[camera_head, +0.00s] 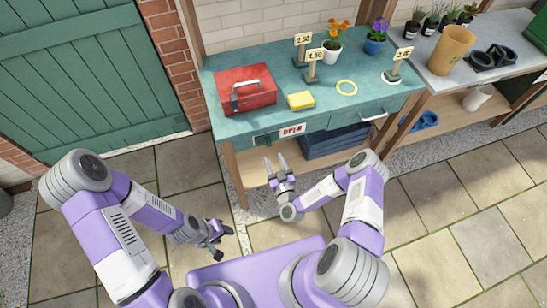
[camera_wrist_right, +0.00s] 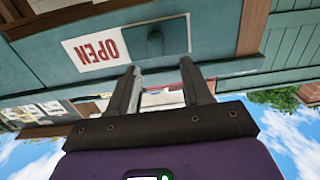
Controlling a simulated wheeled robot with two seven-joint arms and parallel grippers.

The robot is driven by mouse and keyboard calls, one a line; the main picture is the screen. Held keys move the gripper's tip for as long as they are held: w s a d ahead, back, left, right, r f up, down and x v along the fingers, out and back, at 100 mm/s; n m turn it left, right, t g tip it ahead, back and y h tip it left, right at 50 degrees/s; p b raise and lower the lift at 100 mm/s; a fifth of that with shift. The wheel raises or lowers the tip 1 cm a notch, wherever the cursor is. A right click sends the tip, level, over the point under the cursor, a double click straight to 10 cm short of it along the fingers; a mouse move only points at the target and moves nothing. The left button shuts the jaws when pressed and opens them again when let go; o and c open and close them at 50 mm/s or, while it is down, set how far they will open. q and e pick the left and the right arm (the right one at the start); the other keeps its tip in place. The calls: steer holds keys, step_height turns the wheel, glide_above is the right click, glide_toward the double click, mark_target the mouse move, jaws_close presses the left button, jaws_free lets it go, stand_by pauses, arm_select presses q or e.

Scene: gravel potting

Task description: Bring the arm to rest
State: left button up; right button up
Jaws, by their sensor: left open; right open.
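My right gripper (camera_head: 276,166) is open and empty in front of the teal table, below the "OPEN" sign (camera_head: 292,130). In the right wrist view its two fingers (camera_wrist_right: 161,85) point toward the table front, with nothing between them, and the "OPEN" sign (camera_wrist_right: 97,48) shows beyond them. My left gripper (camera_head: 219,243) is low at the left, above the paving and away from the table. It is open and holds nothing visible.
A blue crate (camera_head: 340,140) sits below. Paving around my left gripper is clear.

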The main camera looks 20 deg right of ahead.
steer(key=s+a+f+n+g+y, duration=0.1)
steer(key=s+a+f+g+y, duration=0.4)
steer(key=g, duration=0.3)
steer(key=s+r+m+g+h, duration=0.1)
steer(key=s+r+m+g, duration=0.2)
steer(key=s+g, duration=0.6)
steer(key=s+m+b, duration=0.1)
steer(key=s, duration=0.6)
steer(key=shift+s+r+g, duration=0.15)
steer(key=shift+s+g, duration=0.1)
steer(key=shift+g, duration=0.05)
steer(key=shift+a, duration=0.1)
stand_by(0.5)
